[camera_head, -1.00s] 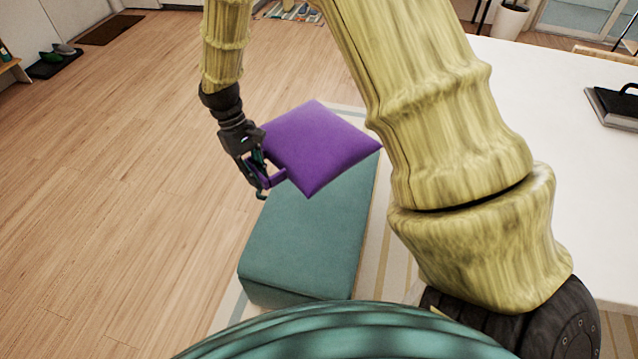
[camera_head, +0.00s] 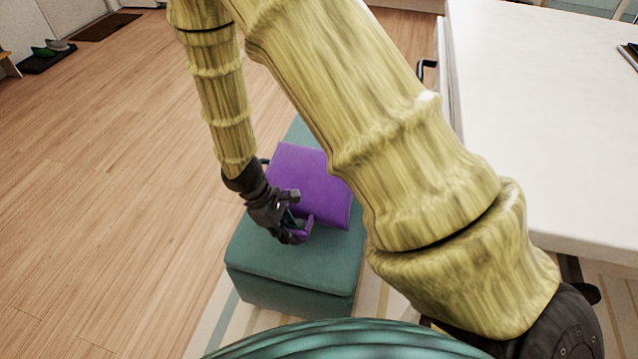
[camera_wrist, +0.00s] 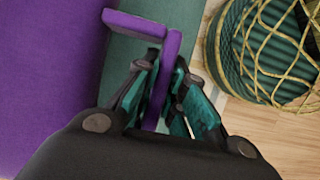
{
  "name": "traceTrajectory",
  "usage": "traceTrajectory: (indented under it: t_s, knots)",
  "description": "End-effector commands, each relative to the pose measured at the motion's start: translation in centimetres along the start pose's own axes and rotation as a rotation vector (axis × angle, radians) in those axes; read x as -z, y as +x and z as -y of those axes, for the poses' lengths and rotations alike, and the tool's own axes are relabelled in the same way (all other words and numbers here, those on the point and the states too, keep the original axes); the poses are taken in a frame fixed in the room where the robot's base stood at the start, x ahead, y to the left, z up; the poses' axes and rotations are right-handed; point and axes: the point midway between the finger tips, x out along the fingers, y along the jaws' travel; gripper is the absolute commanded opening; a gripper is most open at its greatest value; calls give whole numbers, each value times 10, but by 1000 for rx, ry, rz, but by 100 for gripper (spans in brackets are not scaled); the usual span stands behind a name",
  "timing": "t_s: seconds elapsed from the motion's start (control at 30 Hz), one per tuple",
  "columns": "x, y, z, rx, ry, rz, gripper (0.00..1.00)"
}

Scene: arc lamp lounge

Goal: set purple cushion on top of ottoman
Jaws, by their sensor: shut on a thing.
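The purple cushion (camera_head: 312,183) is over the teal ottoman (camera_head: 290,263) in the head view, with its near corner by my gripper. My gripper (camera_head: 300,232) is shut on a purple strip, like a handle, at the cushion's edge. In the wrist view the cushion (camera_wrist: 50,75) fills the left side, and the strip runs between the fingers of my gripper (camera_wrist: 165,95). The ottoman (camera_wrist: 135,50) shows behind it. I cannot tell whether the cushion touches the ottoman's top. My arm hides part of the ottoman's far right side.
A white table (camera_head: 545,120) stands at the right, close to my arm. A striped rug (camera_head: 215,325) lies under the ottoman. The wooden floor (camera_head: 110,200) at the left is clear. A dark mat (camera_head: 45,60) with shoes lies at the far left.

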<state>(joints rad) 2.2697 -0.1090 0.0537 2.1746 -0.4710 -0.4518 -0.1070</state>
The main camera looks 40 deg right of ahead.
Motion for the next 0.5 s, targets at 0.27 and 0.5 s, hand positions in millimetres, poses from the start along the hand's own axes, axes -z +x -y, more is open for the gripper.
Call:
traceTrajectory:
  t_s: [0.27,0.5]
  knots:
    - [2,12,-17,-7,-16,-3,0]
    - [6,17,-65,-7,-16,-2,0]
